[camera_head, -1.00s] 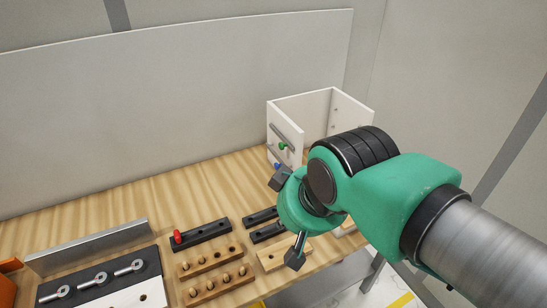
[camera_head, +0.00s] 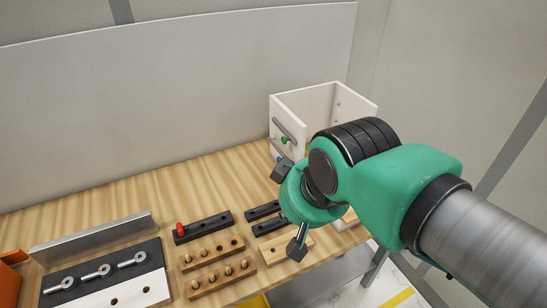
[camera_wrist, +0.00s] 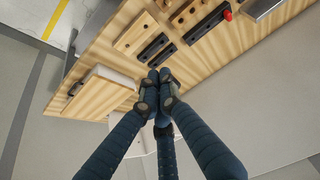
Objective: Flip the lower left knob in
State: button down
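A white open-topped box (camera_head: 306,97) stands at the back right of the bench. On its left face are a grey bar, a green knob (camera_head: 286,140) and, lower, a blue knob (camera_head: 279,157) partly covered by my gripper.
The wooden bench (camera_head: 120,202) holds a black block with a red knob (camera_head: 181,228), wooden peg blocks (camera_head: 222,278), dark slotted blocks (camera_head: 268,226) and a black plate with several metal levers (camera_head: 100,270). A light wall panel stands behind. The left rear bench is clear.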

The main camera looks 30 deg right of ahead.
jog(key=w+d+f+n+g+h+p, duration=0.15)
jog(key=w+n, duration=0.25)
jog(key=w, duration=0.6)
jog(key=w+d+n+g+h+p, duration=0.25)
jog(key=w+n, duration=0.25)
jog(key=w, duration=0.4)
jog(key=w+a+f+n+h+p, duration=0.1)
jog(key=w+f+n, duration=0.3)
jog(key=w, duration=0.5)
jog(key=w+f+n+g+h+p, duration=0.1)
jog(key=w+f+n+h+p, duration=0.2)
jog(key=w+f, duration=0.6)
jog(key=shift+w+a+n+h, duration=0.2)
jog(key=shift+a+n+h, duration=0.3)
jog(key=shift+n, duration=0.6)
jog(key=shift+d, duration=0.25)
jog(key=d+f+b, duration=0.1)
jog(key=d+f, duration=0.5)
jog(key=d, duration=0.5)
jog(key=shift+w+f+b, duration=0.2)
jog(key=shift+f+b, duration=0.1)
jog(key=shift+b, duration=0.1)
